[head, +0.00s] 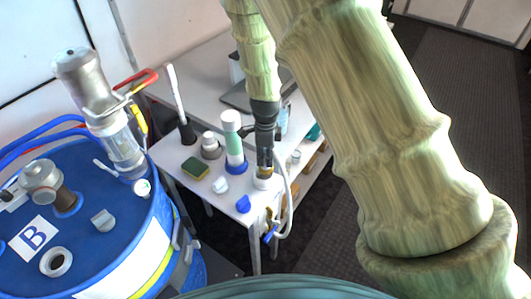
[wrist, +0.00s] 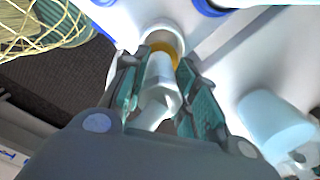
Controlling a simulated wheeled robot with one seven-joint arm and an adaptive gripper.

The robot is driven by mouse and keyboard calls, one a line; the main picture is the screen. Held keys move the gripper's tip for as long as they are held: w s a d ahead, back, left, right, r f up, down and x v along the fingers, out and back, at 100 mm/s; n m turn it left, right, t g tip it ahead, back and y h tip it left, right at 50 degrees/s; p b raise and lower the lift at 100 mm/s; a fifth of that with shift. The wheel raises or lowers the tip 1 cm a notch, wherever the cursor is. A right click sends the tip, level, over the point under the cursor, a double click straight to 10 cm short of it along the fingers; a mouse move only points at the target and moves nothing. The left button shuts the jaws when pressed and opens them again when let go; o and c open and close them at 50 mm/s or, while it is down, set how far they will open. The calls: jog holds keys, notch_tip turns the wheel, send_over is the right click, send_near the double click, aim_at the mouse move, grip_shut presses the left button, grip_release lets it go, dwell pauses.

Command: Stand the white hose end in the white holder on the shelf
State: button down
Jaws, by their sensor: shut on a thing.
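My gripper (head: 264,158) points down at the front right part of the shelf. In the wrist view my gripper (wrist: 165,95) has its fingers on both sides of the white hose end (wrist: 158,76) and is shut on it. An amber band (wrist: 163,47) shows at the hose end's far tip. That tip lies within the outline of the round white holder (wrist: 177,36). The holder (head: 262,183) also shows under my gripper in the head view. How deep the tip sits is hidden. The white hose (head: 289,200) loops down at the right to a blue-handled valve (head: 271,233).
On the white shelf (head: 175,159) stand a green-and-white bottle (head: 233,140) with a blue base, a sponge (head: 195,168), a brush (head: 177,105) and small caps. A blue drum (head: 95,220) stands at left. A yellow wire basket (wrist: 40,22) is beside the holder.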

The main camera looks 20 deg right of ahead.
jog(key=shift+a+f, duration=0.2)
jog(key=shift+f, duration=0.2)
jog(key=shift+w+a+f+b, duration=0.1)
jog(key=shift+w+f+b, duration=0.05)
jog(key=shift+f+b, duration=0.3)
jog(key=shift+w+a+f+b, duration=0.1)
jog(key=shift+w+f+b, duration=0.05)
jog(key=shift+f+b, duration=0.25)
notch_tip(320, 180, down, 2)
jog(key=shift+s+d+f+b, duration=0.1)
jog(key=shift+s+d+b, duration=0.05)
jog(key=shift+b, duration=0.7)
jog(key=shift+f+b, duration=0.3)
jog(key=shift+f, duration=0.1)
jog(key=shift+r+p, duration=0.1)
jog(key=shift+p, duration=0.55)
jog(key=shift+f, duration=0.65)
jog(key=c, duration=1.4)
grip_release()
